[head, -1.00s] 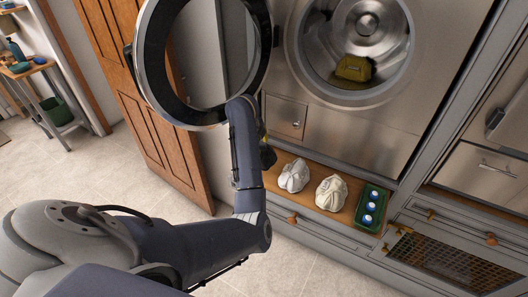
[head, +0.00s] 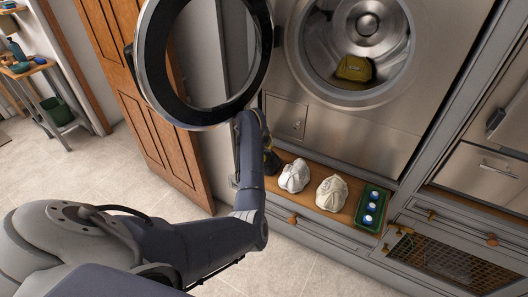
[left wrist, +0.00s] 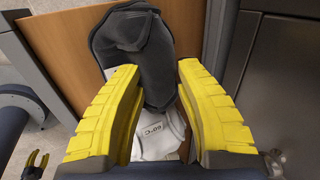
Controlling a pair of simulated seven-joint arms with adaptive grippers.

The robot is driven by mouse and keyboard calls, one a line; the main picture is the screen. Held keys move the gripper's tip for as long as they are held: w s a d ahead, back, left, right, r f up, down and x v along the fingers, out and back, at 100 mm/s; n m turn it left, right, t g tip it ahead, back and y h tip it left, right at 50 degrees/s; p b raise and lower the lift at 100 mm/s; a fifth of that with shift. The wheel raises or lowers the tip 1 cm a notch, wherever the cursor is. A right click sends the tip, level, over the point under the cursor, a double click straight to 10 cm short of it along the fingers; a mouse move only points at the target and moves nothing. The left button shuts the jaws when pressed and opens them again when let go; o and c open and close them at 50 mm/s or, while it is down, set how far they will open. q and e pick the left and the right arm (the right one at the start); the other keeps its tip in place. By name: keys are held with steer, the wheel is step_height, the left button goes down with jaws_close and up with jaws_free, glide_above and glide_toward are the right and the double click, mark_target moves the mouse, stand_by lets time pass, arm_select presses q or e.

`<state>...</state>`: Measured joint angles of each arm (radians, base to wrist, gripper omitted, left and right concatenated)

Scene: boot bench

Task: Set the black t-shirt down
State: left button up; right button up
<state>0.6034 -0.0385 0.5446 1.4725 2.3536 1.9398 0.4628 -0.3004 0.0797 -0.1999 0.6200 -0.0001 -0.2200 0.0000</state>
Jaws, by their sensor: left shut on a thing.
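My left gripper (left wrist: 158,78) has thick yellow fingers, shut on the black t-shirt (left wrist: 133,45), a dark bundled cloth reaching past the fingertips in the left wrist view. In the head view my left forearm hides most of the gripper; a dark bit of the bundle shows beside it at the left end of the wooden bench top (head: 308,203). I cannot tell whether the t-shirt touches the wood. A white bundle with printed marks (left wrist: 155,140) shows between the fingers, beyond them.
Two pale bundles, a white one (head: 294,176) and a cream one (head: 332,193), sit on the bench top, with a green tray of blue-and-white items (head: 371,208) to their right. The open round door (head: 155,108) hangs above my arm. An olive bundle (head: 354,68) lies in the drum.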

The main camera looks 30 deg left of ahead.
stand_by(0.3)
arm_select(q)
steer(key=o, duration=1.2)
steer(key=shift+f, duration=0.1)
steer(key=shift+o, duration=0.2)
steer(key=v, duration=0.7)
steer(key=shift+r, duration=0.35)
steer(key=shift+s, duration=0.15)
